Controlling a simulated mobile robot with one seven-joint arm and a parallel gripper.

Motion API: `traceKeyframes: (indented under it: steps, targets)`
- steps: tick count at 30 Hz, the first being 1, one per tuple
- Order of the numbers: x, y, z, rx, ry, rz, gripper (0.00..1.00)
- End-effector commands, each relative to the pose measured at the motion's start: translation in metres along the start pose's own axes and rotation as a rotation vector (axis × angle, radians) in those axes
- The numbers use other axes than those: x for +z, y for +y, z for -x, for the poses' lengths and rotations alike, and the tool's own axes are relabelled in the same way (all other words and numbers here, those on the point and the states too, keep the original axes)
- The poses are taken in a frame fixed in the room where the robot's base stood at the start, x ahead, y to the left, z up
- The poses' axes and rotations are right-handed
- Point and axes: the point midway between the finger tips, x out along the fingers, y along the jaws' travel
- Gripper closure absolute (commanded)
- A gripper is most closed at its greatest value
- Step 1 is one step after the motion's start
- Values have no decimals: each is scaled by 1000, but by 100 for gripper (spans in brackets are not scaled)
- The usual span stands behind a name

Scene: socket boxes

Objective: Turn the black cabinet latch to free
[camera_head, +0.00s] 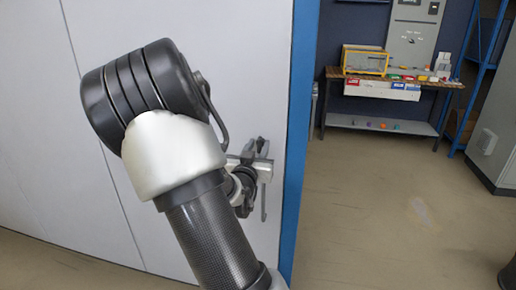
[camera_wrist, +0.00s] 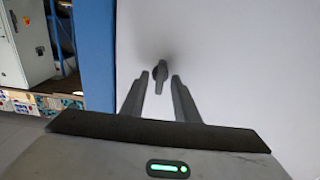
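The cabinet latch (camera_wrist: 158,76) is a small dark handle on the white cabinet door in the wrist view. My gripper (camera_wrist: 159,80) is open, with its two dark fingers pointing at the door. The latch shows between and just beyond the fingertips; I cannot tell whether it touches either finger. In the head view my gripper (camera_head: 262,147) is beside the cabinet door (camera_head: 240,70), partly behind my own arm. The latch cannot be made out there.
A blue cabinet edge (camera_head: 300,120) borders the door on the right. Beyond it is open floor (camera_head: 390,210). A workbench (camera_head: 385,126) with a yellow-framed box (camera_head: 365,60) and small coloured items stands at the back, near blue shelving (camera_head: 484,62) and a grey cabinet (camera_head: 495,135).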

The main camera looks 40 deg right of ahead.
Motion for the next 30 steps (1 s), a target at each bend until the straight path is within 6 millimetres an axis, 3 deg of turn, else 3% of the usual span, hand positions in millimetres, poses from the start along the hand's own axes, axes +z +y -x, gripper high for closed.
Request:
traceKeyframes:
  steps: [6, 11, 22, 30]
  targets:
    - [0, 0, 0, 0, 0, 0, 74]
    - [0, 0, 0, 0, 0, 0, 100]
    - [0, 0, 0, 0, -1, 33, 100]
    - [-1, -1, 0, -1, -1, 186, 100]
